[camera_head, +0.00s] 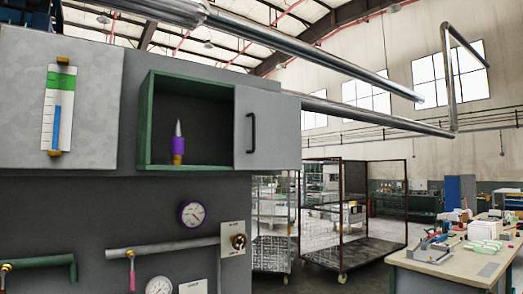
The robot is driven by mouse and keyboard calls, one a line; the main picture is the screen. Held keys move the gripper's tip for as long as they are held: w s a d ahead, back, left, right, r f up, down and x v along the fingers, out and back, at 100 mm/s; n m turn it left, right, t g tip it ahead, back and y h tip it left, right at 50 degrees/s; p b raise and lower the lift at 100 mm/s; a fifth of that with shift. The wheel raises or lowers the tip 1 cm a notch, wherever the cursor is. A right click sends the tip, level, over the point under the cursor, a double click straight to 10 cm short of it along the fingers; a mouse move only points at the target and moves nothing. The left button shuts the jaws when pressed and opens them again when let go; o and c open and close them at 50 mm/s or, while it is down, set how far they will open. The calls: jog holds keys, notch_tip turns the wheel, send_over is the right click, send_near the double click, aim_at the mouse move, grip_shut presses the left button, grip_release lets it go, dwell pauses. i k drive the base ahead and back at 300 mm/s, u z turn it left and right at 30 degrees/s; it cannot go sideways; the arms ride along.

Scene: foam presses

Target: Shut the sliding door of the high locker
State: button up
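The high locker (146,122) is a green-framed box set in the upper part of a grey machine front. Its grey sliding door (271,130) stands to the right of the opening, so the locker is open. A dark vertical handle (252,133) is near the door's left edge. Inside the locker, a purple object with a pale pointed tip (178,145) stands upright on the floor. My gripper is not in view.
A level gauge (58,108) is left of the locker. Pipes, valves and a purple gauge (192,214) stick out below it. Wire cage carts (350,250) stand behind to the right. A workbench (450,262) with tools is at the far right.

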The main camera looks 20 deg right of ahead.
aim_at(267, 126)
jog(key=k, duration=0.5)
jog(key=z, duration=0.95)
jog(key=i, duration=0.75)
jog(key=u, duration=0.9)
